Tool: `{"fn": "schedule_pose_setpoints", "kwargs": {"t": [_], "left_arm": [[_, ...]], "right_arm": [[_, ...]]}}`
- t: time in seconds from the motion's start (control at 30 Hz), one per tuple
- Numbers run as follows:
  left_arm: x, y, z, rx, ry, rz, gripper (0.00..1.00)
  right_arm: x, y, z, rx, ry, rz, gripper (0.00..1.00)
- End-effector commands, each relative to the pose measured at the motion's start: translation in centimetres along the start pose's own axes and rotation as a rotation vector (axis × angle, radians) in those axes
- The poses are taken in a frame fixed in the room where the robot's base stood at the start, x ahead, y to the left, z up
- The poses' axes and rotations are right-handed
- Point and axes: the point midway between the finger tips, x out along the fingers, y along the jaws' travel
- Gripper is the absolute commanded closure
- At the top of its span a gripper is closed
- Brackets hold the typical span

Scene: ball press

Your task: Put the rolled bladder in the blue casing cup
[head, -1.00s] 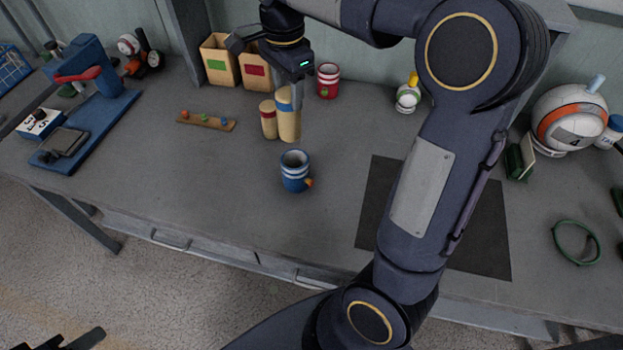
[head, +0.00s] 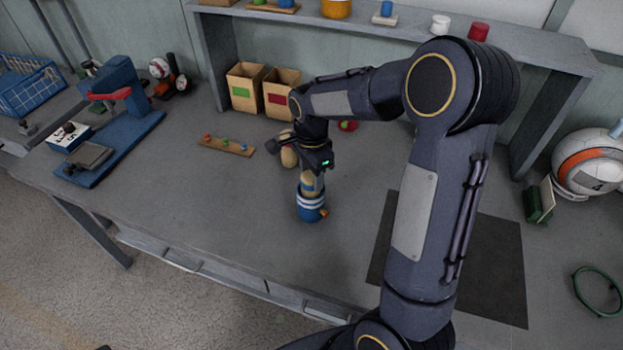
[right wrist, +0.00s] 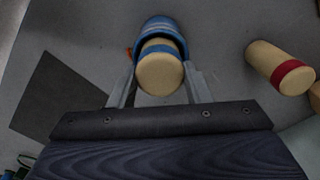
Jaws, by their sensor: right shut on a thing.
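The blue casing cup (head: 311,208), with white stripes and a small orange part, stands on the grey table; it also shows in the right wrist view (right wrist: 158,24). The rolled bladder, tan with a blue band (head: 307,181), is upright at the cup's mouth, its lower end hidden by the cup wall. My right gripper (head: 313,177) is shut on it from above; in the right wrist view the fingers flank the bladder's tan end (right wrist: 160,75). How deep the bladder sits is unclear. My left gripper is not clearly visible.
A second tan roll, with a red band (right wrist: 280,68), stands close to the cup, partly behind my gripper in the head view. A wooden strip with coloured pegs (head: 226,146) lies to the left. Two cardboard boxes (head: 246,87) stand behind. The table in front of the cup is clear.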

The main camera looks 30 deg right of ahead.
Motion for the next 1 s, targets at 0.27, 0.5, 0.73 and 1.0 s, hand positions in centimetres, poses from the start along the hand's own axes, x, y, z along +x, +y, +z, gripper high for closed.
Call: {"fn": "schedule_pose_setpoints", "kwargs": {"t": [0.27,0.5,0.73,1.0], "left_arm": [[-0.1,0.0,0.0,0.0,0.0,0.0,0.64],[0.1,-0.1,0.1,0.0,0.0,0.0,0.64],[0.1,-0.1,0.1,0.0,0.0,0.0,0.64],[0.1,0.0,0.0,0.0,0.0,0.0,0.64]], "right_arm": [[2.2,0.0,0.0,0.001,-0.001,-0.001,0.91],[2.5,0.0,0.0,0.001,-0.001,-0.001,0.91],[2.5,0.0,0.0,0.001,-0.001,0.0,0.34],[2.4,0.0,0.0,0.001,-0.001,0.0,0.34]]}}
